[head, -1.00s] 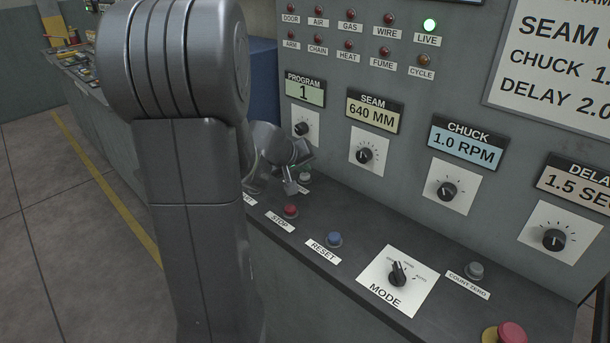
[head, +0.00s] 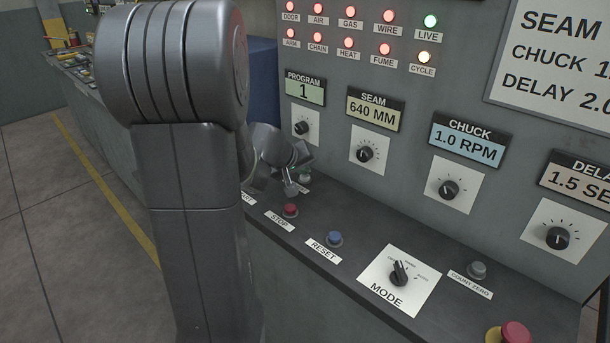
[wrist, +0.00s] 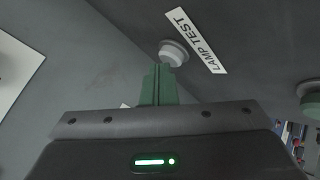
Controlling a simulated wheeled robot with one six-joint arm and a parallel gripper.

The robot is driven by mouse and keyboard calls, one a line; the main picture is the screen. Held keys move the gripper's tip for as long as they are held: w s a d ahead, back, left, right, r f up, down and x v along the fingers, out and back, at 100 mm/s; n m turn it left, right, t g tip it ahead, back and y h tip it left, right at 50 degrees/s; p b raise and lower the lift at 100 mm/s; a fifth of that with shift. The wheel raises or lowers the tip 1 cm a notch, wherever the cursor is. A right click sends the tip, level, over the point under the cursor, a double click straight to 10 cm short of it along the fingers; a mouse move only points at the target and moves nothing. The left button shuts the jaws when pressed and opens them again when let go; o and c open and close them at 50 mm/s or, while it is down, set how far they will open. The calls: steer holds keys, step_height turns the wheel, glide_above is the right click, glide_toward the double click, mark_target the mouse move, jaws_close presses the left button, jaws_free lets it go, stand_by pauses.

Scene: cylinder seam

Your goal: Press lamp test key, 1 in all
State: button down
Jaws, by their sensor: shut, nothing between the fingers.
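The lamp test key (wrist: 174,52) is a pale round button beside its LAMP TEST label (wrist: 195,42) in the wrist view. My gripper (wrist: 167,68) is shut and empty, and its green fingertips meet the face of the key, seemingly touching it. In the head view my gripper (head: 291,190) shows small beyond my arm, over the left part of the desk panel, and the key cannot be made out there.
A green button (wrist: 311,106) is at the right of the wrist view. On the desk are a red STOP button (head: 290,210), a blue RESET button (head: 334,239), the MODE switch (head: 399,273), a grey COUNT ZERO button (head: 477,269) and a red mushroom button (head: 515,332).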

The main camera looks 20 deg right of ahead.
mark_target(303, 178)
stand_by(0.3)
steer(key=shift+r+p, duration=0.65)
steer(key=shift+r, duration=0.2)
steer(key=shift+r, duration=0.15)
steer(key=shift+r+p, duration=1.85)
steer(key=shift+r, duration=0.55)
steer(key=shift+f, duration=0.15)
step_height(303, 178, down, 3)
steer(key=shift+r+b, duration=0.15)
steer(key=shift+b, duration=1)
steer(key=shift+r+p, duration=0.5)
steer(key=shift+p, duration=0.3)
steer(key=shift+r+p, duration=0.2)
steer(key=shift+p, duration=0.7)
steer(key=shift+p, duration=0.4)
